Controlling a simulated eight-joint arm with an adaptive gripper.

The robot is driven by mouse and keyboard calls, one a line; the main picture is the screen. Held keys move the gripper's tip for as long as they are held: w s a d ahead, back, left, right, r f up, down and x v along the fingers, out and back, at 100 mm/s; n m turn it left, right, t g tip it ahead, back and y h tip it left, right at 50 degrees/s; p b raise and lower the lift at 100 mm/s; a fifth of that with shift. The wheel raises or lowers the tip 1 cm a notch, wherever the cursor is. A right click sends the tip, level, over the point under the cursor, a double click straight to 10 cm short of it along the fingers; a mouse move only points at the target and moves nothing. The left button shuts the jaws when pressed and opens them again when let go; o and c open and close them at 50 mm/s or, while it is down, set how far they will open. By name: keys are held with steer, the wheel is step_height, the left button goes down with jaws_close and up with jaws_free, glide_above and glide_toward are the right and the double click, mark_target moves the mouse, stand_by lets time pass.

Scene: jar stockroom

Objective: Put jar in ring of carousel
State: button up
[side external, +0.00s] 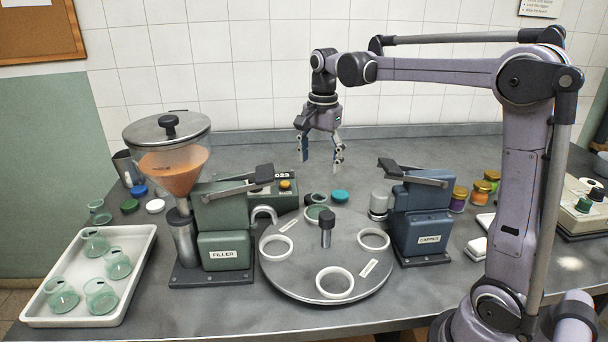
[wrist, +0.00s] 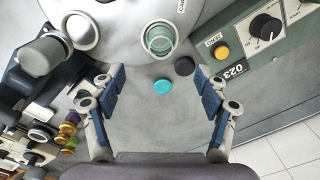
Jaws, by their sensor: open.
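The grey round carousel (side external: 318,263) carries white rings. Its left ring (side external: 276,247), front ring (side external: 334,284) and right ring (side external: 373,239) look empty. A green glass jar (wrist: 159,40) sits in the back ring; in the side view this jar (side external: 318,213) is partly hidden by the centre post. Several open green glass jars, such as one at the front (side external: 101,296), stand in the white tray (side external: 140,270) at left. Another jar (side external: 99,212) stands on the table behind the tray. My gripper (side external: 321,163) is open and empty, pointing down above the table behind the carousel; its fingers (wrist: 159,80) frame bare table and a teal lid (wrist: 163,87).
The green filler (side external: 223,230) with its orange hopper stands left of the carousel, the blue capper (side external: 425,215) right. A control box (side external: 272,187) stands behind. Loose lids, including a dark one (wrist: 184,65), lie on the table. Capped jars (side external: 459,198) stand at right.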

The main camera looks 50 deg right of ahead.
steer(key=s+a+n+t, duration=0.1)
steer(key=s+a+n, duration=0.1)
steer(key=n, duration=0.1)
steer(key=s+a+n+t, duration=0.1)
steer(key=s+a+n, duration=0.1)
steer(key=s+a, duration=0.1)
steer(key=s+a+f+n+t, duration=0.1)
steer(key=s+a+n, duration=0.1)
steer(key=a+n, duration=0.1)
steer(key=shift+s+n, duration=0.2)
steer(key=shift+n, duration=0.1)
steer(key=s+a+f+n+t, duration=0.3)
steer(key=s+a+f+n, duration=0.2)
steer(key=n, duration=0.3)
steer(key=shift+s+f+t, duration=0.2)
steer(key=shift+s+t, duration=0.2)
steer(key=shift+s, duration=0.45)
